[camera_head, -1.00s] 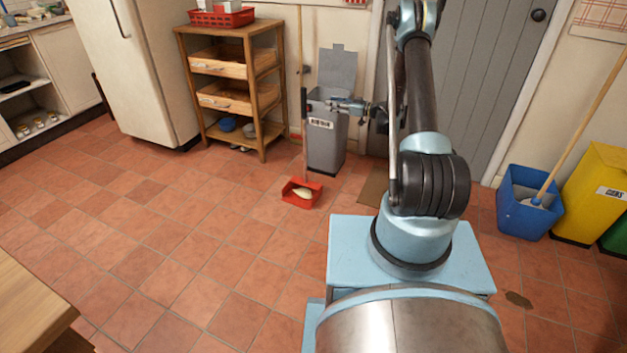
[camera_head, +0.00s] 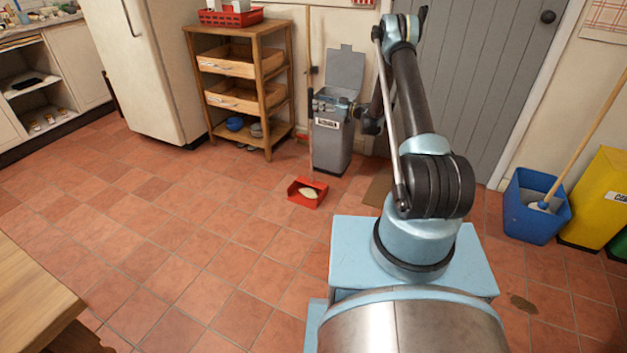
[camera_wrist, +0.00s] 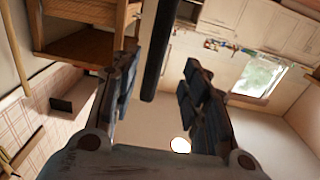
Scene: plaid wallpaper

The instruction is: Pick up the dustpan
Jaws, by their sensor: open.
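The red dustpan (camera_head: 307,195) rests on the tiled floor in front of the grey bin, with a pale object lying in its pan. Its long upright handle has a dark upper part, seen close up in the wrist view (camera_wrist: 158,50). My gripper (camera_head: 318,104) is at the height of that dark part, in front of the bin. In the wrist view my gripper (camera_wrist: 155,95) is open, and the dark handle runs into the gap between its two fingers, nearer the left one. No contact with either finger is clear.
The grey bin (camera_head: 332,148) with raised lid stands just behind the dustpan. A wooden shelf unit (camera_head: 246,85) is to its left, with a broom-like pole (camera_head: 309,35) against the wall. A blue bucket (camera_head: 530,215) stands right.

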